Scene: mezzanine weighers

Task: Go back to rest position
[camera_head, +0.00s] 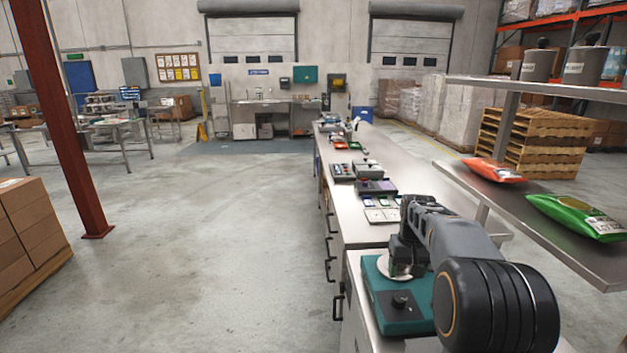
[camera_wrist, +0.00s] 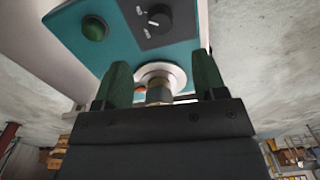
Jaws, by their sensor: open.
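My gripper (camera_wrist: 165,88) is open, with its two dark green fingers apart in the wrist view. Between and beyond them is a round metal plate (camera_wrist: 178,77) with a small metal and brass-coloured piece (camera_wrist: 158,92) on it; I cannot tell if the fingers touch it. The plate belongs to a teal device (camera_wrist: 120,45) with a green button (camera_wrist: 94,28) and a black knob (camera_wrist: 158,18). In the head view my arm reaches over the teal device (camera_head: 408,322) on the near end of the bench, and my gripper's fingertips are hidden there.
The long steel bench (camera_head: 350,228) carries several small devices and trays along its length. A shelf (camera_head: 560,235) at the right holds an orange bag (camera_head: 492,170) and a green bag (camera_head: 578,217). A red post (camera_head: 65,120) and boxes (camera_head: 28,225) stand left. The floor (camera_head: 200,250) between is clear.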

